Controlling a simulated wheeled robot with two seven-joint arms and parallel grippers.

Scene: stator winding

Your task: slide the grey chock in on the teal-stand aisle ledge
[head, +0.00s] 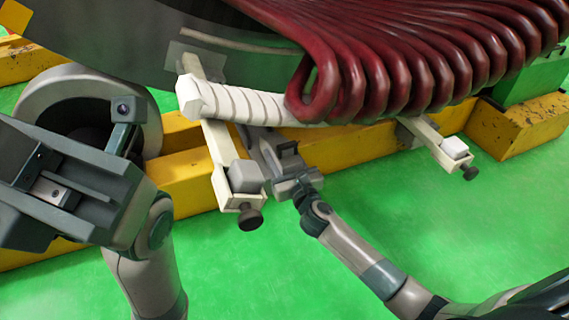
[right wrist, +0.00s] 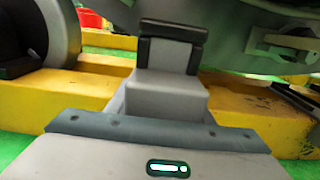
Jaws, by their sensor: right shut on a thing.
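My right gripper (head: 283,158) is low beside the near cream ledge, in front of the yellow beam. In the right wrist view its dark fingertips (right wrist: 170,45) are shut on a light grey piece, the grey chock (right wrist: 169,56). The chock is largely hidden by the fingers in the head view. The near cream ledge (head: 219,152) sticks out under the machine, with a grey block (head: 246,176) and a dark knob at its end. My left gripper (head: 45,190) is at the far left, well apart from the ledge; its fingers do not show clearly. I cannot make out a teal stand.
Dark red coils (head: 390,70) and a white wrapped bar (head: 240,104) overhang the ledge closely. Yellow beams (head: 340,147) run behind my right gripper. A second cream ledge (head: 428,133) with a pale block (head: 455,147) is at the right. The green floor (head: 440,230) in front is clear.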

